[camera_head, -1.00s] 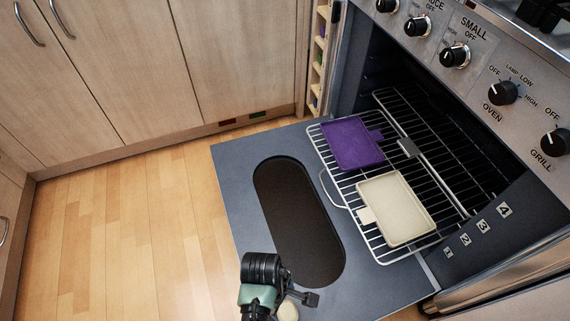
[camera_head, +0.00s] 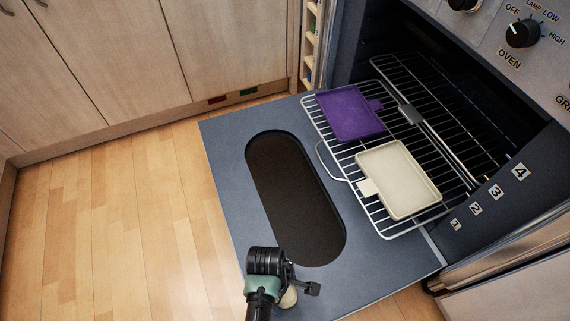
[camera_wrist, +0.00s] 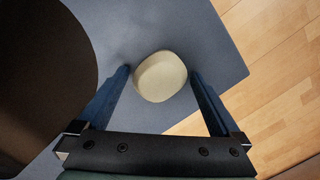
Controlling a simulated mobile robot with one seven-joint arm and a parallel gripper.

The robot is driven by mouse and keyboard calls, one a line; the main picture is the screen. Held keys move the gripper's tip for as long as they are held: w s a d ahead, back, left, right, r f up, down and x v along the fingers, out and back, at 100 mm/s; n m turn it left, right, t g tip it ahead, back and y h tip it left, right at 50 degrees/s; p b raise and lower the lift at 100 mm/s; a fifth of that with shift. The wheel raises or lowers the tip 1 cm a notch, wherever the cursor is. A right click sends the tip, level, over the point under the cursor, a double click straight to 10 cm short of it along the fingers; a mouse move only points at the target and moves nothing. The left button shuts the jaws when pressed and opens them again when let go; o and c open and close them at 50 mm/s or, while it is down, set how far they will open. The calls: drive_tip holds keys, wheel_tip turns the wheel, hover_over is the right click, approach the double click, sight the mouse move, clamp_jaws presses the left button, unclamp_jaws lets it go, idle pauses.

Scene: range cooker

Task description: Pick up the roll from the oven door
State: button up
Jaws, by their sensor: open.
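The roll (camera_wrist: 161,77) is a pale cream, rounded piece lying on the grey open oven door (camera_wrist: 150,25), near its corner. In the wrist view it sits between the tips of my gripper (camera_wrist: 160,80), whose two blue fingers stand apart on either side of it. A small gap shows at each side, so the fingers look clear of it. In the head view the roll (camera_head: 289,298) is mostly hidden behind my gripper (camera_head: 296,288) at the door's near end. The oven door (camera_head: 225,160) lies folded down flat.
A wire rack (camera_head: 325,165) extends from the oven, carrying a purple tray (camera_head: 349,113) and a cream tray (camera_head: 398,180). A dark oval window (camera_head: 295,200) is set in the door. Wooden floor (camera_head: 110,220) lies beyond its edge, with cabinets (camera_head: 100,60) behind.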

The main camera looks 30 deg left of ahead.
drive_tip(key=c, duration=1.1)
drive_tip(key=shift+c, duration=0.2)
